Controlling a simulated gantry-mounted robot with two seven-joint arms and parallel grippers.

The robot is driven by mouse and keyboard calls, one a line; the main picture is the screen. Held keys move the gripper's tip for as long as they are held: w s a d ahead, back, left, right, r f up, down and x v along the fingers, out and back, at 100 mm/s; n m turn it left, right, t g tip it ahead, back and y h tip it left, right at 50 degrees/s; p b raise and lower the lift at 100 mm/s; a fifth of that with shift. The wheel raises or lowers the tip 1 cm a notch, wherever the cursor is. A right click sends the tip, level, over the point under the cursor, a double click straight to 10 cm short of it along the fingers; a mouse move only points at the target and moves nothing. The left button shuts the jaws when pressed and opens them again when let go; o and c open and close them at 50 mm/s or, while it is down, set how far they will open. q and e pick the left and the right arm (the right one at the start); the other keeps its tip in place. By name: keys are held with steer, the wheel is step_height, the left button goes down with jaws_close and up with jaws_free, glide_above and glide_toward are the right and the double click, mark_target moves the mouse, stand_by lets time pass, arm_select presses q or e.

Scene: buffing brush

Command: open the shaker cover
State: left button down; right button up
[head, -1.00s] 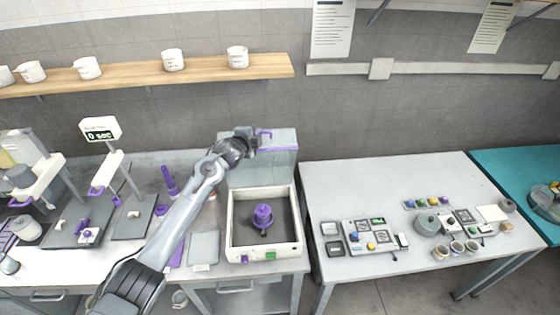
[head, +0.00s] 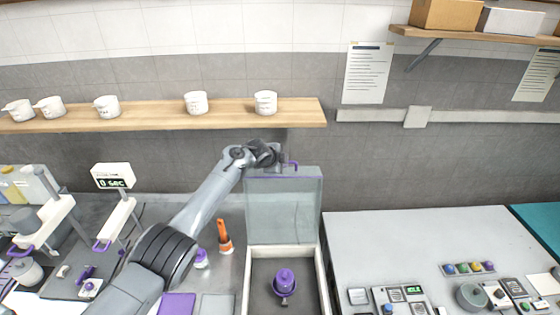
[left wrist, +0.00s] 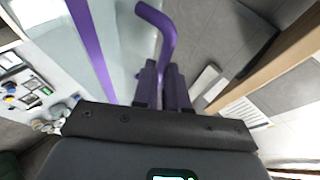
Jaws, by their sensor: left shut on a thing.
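The shaker's clear cover (head: 284,212) with a purple edge stands raised at the back of the white shaker box (head: 319,270), leaving the box open to the front. Inside the box is a purple-topped vessel (head: 285,282). My left gripper (head: 284,164) is at the cover's top edge, shut on its purple handle (head: 294,166). In the left wrist view, the bent handle (left wrist: 158,30) runs down to the purple fingers (left wrist: 163,88), beside the clear panel (left wrist: 125,40). The exact grip is partly hidden. My right gripper is in neither view.
A wooden shelf (head: 160,116) with white cups is on the wall just above the cover. A bottle with an orange top (head: 224,236) stands left of the shaker. A table (head: 430,235) with small devices is on the right.

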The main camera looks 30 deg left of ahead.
arm_select(q)
steer(key=shift+w+a+r, duration=0.15)
steer(key=shift+w+r, duration=0.25)
steer(key=shift+r, duration=0.1)
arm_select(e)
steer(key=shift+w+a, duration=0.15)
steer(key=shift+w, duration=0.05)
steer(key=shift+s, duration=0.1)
arm_select(q)
steer(key=c, duration=1.5)
jaws_free()
steer(key=shift+c, duration=0.2)
steer(key=o, duration=0.4)
steer(key=shift+w, duration=0.1)
steer(key=shift+f, duration=0.2)
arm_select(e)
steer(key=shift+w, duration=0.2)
